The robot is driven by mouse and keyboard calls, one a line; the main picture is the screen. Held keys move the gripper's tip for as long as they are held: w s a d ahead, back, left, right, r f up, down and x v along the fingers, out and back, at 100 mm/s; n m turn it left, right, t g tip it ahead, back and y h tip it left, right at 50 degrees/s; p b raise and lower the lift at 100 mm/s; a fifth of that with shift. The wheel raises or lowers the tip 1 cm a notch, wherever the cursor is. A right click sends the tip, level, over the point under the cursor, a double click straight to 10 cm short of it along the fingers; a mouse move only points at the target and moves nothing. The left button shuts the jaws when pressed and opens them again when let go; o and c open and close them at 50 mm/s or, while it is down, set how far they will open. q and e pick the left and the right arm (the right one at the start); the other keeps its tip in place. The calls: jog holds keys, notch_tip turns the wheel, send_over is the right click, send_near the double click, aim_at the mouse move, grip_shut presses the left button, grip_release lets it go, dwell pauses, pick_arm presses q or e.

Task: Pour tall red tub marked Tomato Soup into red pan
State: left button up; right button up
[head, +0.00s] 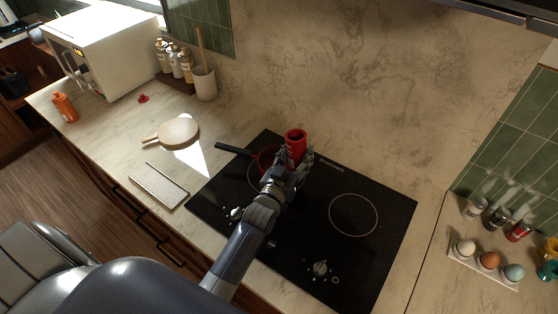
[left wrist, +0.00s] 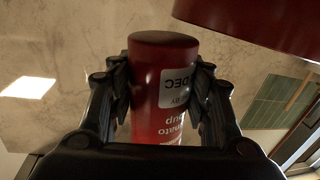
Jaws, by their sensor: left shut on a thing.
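The tall red tub (head: 295,145) is held over the left part of the stove. Its open, dark top faces up in the head view, and it looks roughly upright. My left gripper (head: 290,165) is shut around its sides. In the left wrist view the tub (left wrist: 165,75) sits between both fingers, its label partly readable and upside down. The red pan (head: 265,157) is on the stove just left of the tub, partly hidden by my gripper, with a black handle pointing left. A dark red surface, likely the pan (left wrist: 260,22), shows at upper right in the wrist view. My right gripper is out of view.
The black stove (head: 330,255) has a bare burner ring to the right. A round pale board (head: 178,131), a grey tray (head: 158,186) and a small red object (head: 143,98) lie on the left counter. An egg holder (head: 482,264) and jars stand at right.

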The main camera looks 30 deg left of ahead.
aim_at(292, 151)
pick_arm(q)
jog(key=shift+a+f+m, duration=0.1)
jog(key=shift+a+m, duration=0.15)
jog(key=shift+m, duration=0.55)
jog(key=shift+r, duration=0.2)
notch_tip(292, 151, up, 2)
jog(key=shift+r+p, duration=0.1)
jog(key=shift+p, duration=0.95)
jog(key=shift+r+p, duration=0.35)
jog(key=shift+r, duration=0.5)
